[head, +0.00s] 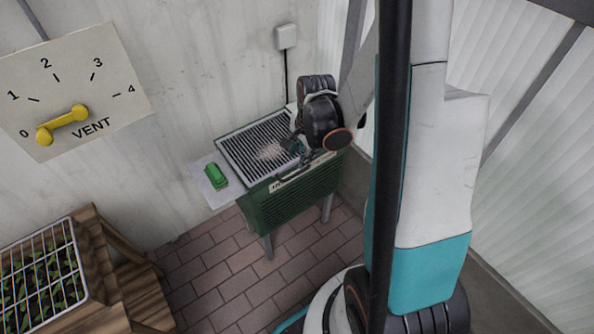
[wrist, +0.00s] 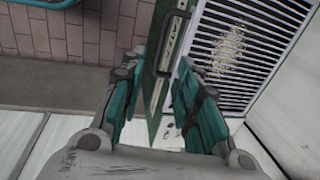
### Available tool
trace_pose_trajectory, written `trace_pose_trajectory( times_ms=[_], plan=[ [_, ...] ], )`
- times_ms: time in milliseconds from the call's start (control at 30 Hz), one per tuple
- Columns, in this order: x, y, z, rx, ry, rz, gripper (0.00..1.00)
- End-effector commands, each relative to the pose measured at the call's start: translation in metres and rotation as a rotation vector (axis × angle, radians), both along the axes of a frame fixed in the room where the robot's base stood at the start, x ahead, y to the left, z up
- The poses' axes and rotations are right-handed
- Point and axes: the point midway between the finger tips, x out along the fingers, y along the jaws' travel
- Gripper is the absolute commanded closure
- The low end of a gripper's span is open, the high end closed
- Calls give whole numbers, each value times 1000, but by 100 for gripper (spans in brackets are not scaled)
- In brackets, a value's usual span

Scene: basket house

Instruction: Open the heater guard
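The heater (head: 295,204) is a green metal box on legs against the wall. Its guard (head: 250,138), a pale frame with dark slats, lies flat and closed on top, with a brownish dusty patch. In the wrist view the guard (wrist: 215,35) is at upper right. A dark bar handle (wrist: 172,42) sits along the green front edge. My gripper (wrist: 156,72) is open, its teal fingers on either side of that edge strip in the picture, just short of the handle. I cannot tell whether they touch. In the head view my gripper (head: 293,147) is over the guard's right part.
A side shelf (head: 222,200) left of the heater carries a green object (head: 215,176). A vent dial (head: 75,90) with a yellow pointer near 0 hangs on the wall. A seedling tray (head: 45,275) stands at lower left. The brick floor (head: 220,270) before the heater is clear.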

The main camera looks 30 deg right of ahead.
Motion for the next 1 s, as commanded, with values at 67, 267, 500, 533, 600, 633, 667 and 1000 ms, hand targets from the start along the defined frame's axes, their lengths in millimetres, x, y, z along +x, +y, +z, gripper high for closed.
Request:
trace_pose_trajectory(
  times_ms=[67,267,500,533,600,633,667,1000],
  plan=[
    [4,0,-21,0,0,1,70],
    [11,0,-59,0,0,2,70],
    [16,1,-88,-1,0,3,70],
    [17,1,-90,-1,0,3,70],
    [18,1,-93,-2,0,3,70],
    [18,1,-94,-1,0,3,70],
    [18,1,-95,-2,0,3,70],
    [18,1,-95,0,0,2,84]
  ],
)
